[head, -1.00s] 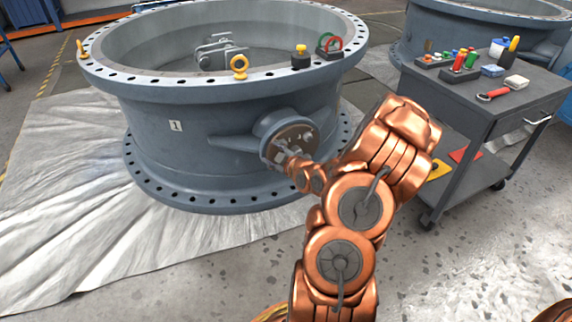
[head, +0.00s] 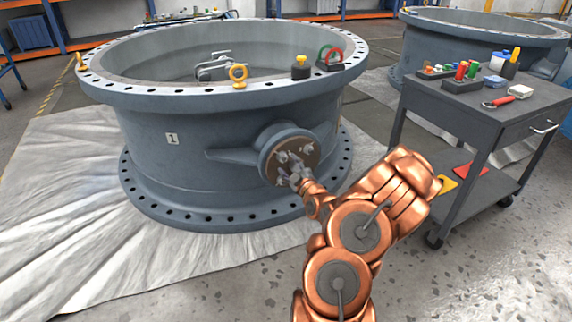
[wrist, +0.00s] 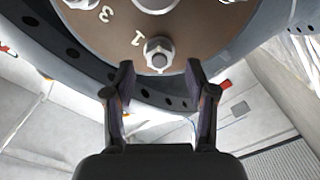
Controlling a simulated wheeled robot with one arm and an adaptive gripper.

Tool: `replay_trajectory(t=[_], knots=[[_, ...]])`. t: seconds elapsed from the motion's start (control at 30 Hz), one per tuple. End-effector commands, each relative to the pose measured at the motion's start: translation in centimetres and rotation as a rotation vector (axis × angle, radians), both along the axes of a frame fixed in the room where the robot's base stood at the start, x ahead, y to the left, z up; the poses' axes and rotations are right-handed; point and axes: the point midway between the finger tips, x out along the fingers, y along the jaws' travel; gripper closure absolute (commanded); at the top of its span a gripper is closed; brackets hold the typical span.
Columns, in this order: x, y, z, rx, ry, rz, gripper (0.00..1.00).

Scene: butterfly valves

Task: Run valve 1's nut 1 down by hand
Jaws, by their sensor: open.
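Valve 1 (head: 165,165) is a large grey ring body with a "1" label, standing on a pale sheet. Its round brown cover plate (head: 290,153) faces my arm and carries several nuts and studs. In the wrist view, nut 1 (wrist: 158,55) sits on its stud beside the painted "1" on the plate (wrist: 190,28). My gripper (wrist: 160,75) is open, its two fingers apart below and to either side of the nut, holding nothing. In the head view, my gripper (head: 298,178) is at the lower part of the plate. Whether the fingers touch the nut I cannot tell.
A yellow eye bolt (head: 238,76), a black and yellow knob (head: 300,67) and red and green shackles (head: 330,58) rest on the valve's upper flange. A grey tool trolley (head: 460,117) stands right of my arm. A second valve body (head: 480,40) stands behind it.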

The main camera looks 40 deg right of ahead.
Motion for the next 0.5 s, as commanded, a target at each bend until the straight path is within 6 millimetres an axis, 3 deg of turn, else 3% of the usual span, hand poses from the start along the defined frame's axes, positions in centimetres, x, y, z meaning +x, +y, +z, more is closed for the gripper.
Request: replay_trajectory(t=[0.23,0.5], knots=[[2.1,-0.7,-0.1,-0.003,-0.003,0.001,0.44],[2.9,-1.0,0.0,0.001,0.0,-0.001,0.44]])
